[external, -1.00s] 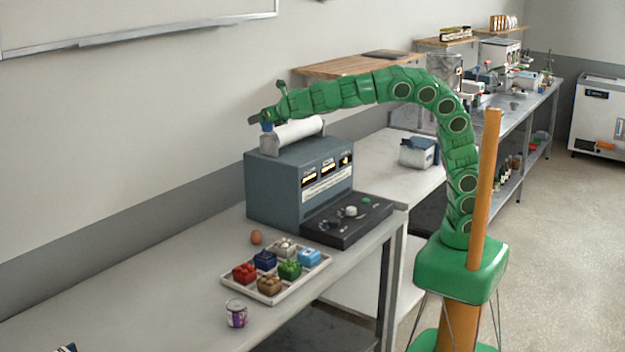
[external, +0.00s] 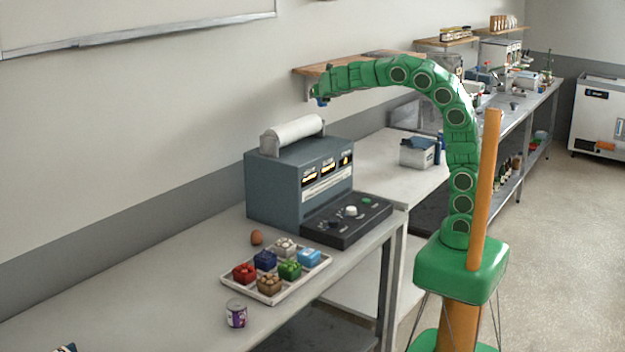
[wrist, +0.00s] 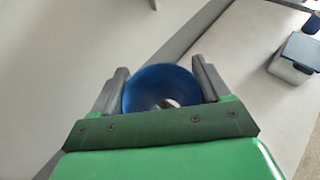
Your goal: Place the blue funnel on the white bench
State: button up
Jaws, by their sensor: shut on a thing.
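A blue funnel (wrist: 158,84) sits between the two grey fingers of my gripper (wrist: 161,68) in the wrist view, its round mouth facing the camera. My gripper is shut on it. In the external view, my gripper (external: 319,93) is high in the air, behind and above the grey machine, and only a small bit of the funnel (external: 322,102) shows under it. The white bench (external: 375,155) stands beyond the grey machine, below and to the right of the gripper; the machine hides part of it.
A white box with a blue lid (external: 418,152) stands on the white bench, with a blue bottle beside it. A wooden shelf (external: 308,71) is on the wall near my gripper. The grey machine (external: 290,185) carries a white roll (external: 295,133). The bench top left of the box looks clear.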

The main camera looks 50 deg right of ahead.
jog(key=s+d+m+g+h, duration=0.1)
jog(key=s+d, duration=0.3)
jog(key=d, duration=0.5)
jog(key=s+d+m+g+h, duration=0.1)
jog(key=s+d+m+g, duration=0.2)
jog(key=d, duration=0.6)
jog(key=s+d+m+g+h, duration=0.1)
jog(key=s+d+m+g, duration=0.1)
jog(key=s+d, duration=0.5)
jog(key=d, duration=0.3)
jog(key=shift+h, duration=0.4)
notch_tip(320, 180, down, 28)
jog(key=shift+d+r, duration=0.15)
jog(key=shift+r, duration=0.05)
jog(key=shift+c, duration=1.1)
jog(key=shift+f, duration=4.7)
jog(key=shift+f, duration=0.15)
jog(key=o, duration=1.3)
jog(key=shift+c, duration=0.2)
jog(key=shift+s+a+r, duration=0.1)
jog(key=shift+a+r, duration=0.1)
jog(key=shift+r, duration=0.05)
jog(key=shift+v, duration=5.8)
